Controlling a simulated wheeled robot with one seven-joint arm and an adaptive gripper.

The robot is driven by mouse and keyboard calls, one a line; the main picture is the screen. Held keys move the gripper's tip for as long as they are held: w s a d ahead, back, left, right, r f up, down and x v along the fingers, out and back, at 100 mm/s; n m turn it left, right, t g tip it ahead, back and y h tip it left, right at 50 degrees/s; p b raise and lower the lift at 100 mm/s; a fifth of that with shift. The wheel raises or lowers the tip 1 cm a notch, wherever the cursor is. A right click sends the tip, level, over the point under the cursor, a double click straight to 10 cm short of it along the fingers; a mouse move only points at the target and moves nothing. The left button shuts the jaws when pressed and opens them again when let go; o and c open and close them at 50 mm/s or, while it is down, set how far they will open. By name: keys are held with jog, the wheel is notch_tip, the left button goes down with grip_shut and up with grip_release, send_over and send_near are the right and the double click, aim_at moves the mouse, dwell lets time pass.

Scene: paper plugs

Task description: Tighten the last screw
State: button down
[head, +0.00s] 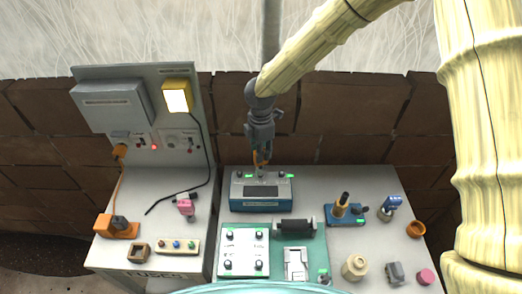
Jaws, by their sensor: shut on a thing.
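My gripper (262,150) points down at the back of the right table. It is shut on a small orange-brown thing (262,159), whose lower end is at the top of a blue box (262,205). I cannot tell whether the two touch. The box has a dark display, small dark knobs or screw heads along its top, and green marks (290,176) beside them. A white plate (244,250) in front of the box carries several dark round heads, which may be screws; their seating is too small to judge.
A dark roller (295,226) and a white bracket (295,262) lie near the plate. A blue stand (345,216) and several small parts fill the right side. The left table holds a grey panel (190,85) with a lit yellow lamp (177,99) and an orange block (104,225).

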jog(key=shift+f+b, duration=0.4)
jog(key=shift+f, duration=0.55)
dwell(0.5)
jog(key=shift+m, duration=0.8)
jog(key=m+b, duration=0.1)
jog(key=m, duration=0.2)
jog(key=shift+m, duration=0.4)
jog(key=m, duration=0.9)
jog(key=shift+m, duration=0.3)
jog(key=m, duration=0.4)
jog(key=shift+m, duration=0.3)
jog(key=shift+w+r, duration=0.1)
